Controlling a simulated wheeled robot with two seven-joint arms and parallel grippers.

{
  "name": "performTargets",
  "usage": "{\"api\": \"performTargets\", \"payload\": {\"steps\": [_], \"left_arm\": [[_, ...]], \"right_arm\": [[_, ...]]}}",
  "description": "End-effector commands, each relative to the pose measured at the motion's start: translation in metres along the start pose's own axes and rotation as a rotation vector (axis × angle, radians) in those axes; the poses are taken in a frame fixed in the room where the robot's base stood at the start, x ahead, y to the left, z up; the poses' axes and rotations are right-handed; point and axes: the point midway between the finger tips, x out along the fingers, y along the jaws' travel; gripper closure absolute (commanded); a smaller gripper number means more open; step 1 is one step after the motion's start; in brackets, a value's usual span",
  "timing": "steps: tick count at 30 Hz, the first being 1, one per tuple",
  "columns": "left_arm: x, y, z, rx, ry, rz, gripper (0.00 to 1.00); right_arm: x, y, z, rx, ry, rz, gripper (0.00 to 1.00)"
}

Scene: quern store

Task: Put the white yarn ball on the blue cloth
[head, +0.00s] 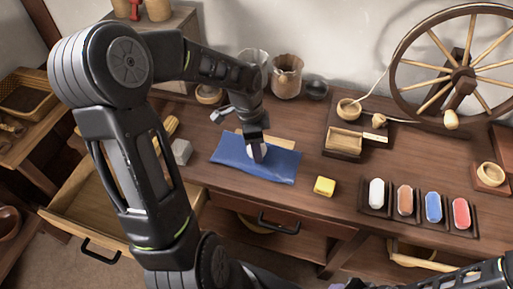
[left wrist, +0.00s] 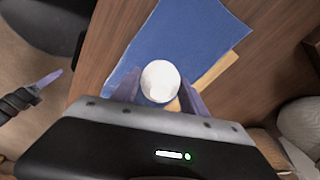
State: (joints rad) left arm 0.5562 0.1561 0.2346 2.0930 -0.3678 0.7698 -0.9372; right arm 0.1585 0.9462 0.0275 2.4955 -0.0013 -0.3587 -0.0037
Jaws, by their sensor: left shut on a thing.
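The white yarn ball (head: 257,153) is between the fingers of my left gripper (head: 256,146), which is shut on it. The ball also shows in the left wrist view (left wrist: 160,81), with a finger on each side. The blue cloth (head: 228,155) lies flat on the table, partly over a wooden board, and the ball is over its middle. I cannot tell whether the ball touches the cloth. The cloth fills the upper middle of the left wrist view (left wrist: 185,40). My right arm enters at the lower right of the head view; its fingertips do not show clearly.
A yellow block (head: 324,187) is right of the cloth and a grey block (head: 181,152) left. Holders with white, brown, blue and red pieces (head: 404,200) stand at the right. A spinning wheel (head: 462,75) and jars (head: 287,77) stand behind. A drawer (head: 95,205) is open at the left.

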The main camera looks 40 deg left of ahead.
Motion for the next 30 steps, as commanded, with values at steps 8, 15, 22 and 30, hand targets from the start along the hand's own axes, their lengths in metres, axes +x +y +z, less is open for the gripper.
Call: {"api": "performTargets", "payload": {"steps": [8,15,22,30], "left_arm": [[0.010,0.000,0.001,0.000,0.000,-0.001,0.89],[0.015,0.000,0.002,0.000,0.000,0.000,0.89],[0.018,0.000,0.003,0.000,0.000,0.001,0.40],[0.018,0.000,0.003,0.000,0.000,0.000,0.27]], "right_arm": [[0.002,0.001,0.000,0.000,0.000,0.000,0.60],[0.005,0.002,0.000,0.000,0.000,0.000,0.60],[0.006,0.002,0.000,0.000,0.000,0.000,0.60],[0.006,0.002,0.000,0.000,0.000,0.000,0.60]]}}
